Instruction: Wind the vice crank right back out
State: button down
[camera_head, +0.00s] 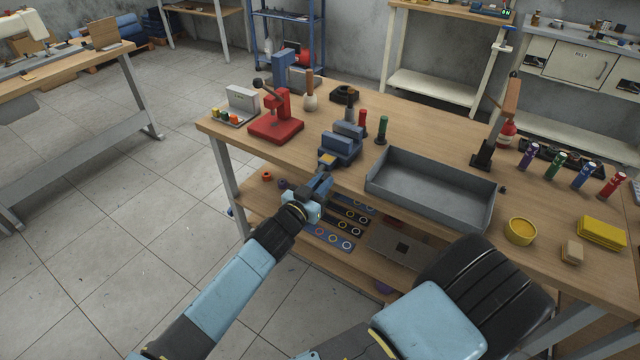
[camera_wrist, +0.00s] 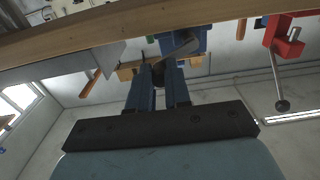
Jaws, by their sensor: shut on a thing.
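The blue vice (camera_head: 341,148) stands at the front edge of the wooden bench. It also shows at the top of the wrist view (camera_wrist: 196,42). My gripper (camera_head: 325,180) is just in front of the vice, at the bench edge. In the wrist view, my two blue fingers (camera_wrist: 158,88) are closed around the dark end of the vice crank. The crank's grey arm (camera_wrist: 180,48) runs from the fingers toward the vice. My gripper hides most of the crank in the head view. How far out the vice screw stands cannot be told.
A red lever press (camera_head: 276,122) stands left of the vice. A grey tray (camera_head: 432,205) lies to its right. Red and green upright handles (camera_head: 382,130) stand just behind it. A lower shelf with tools (camera_head: 345,222) is under the bench. The floor at left is clear.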

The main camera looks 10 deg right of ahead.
jog(key=w+a+f+n, duration=0.1)
jog(key=w+a+n, duration=0.1)
jog(key=n, duration=1.4)
jog(key=w+a+f+n, duration=0.1)
jog(key=w+a+n, duration=0.2)
jog(key=n, duration=1.4)
jog(key=shift+w+a+f+n, duration=0.2)
jog(key=shift+a+n, duration=0.1)
jog(key=shift+a, duration=0.5)
jog(key=c, duration=1.1)
grip_release()
jog(key=shift+f, duration=0.1)
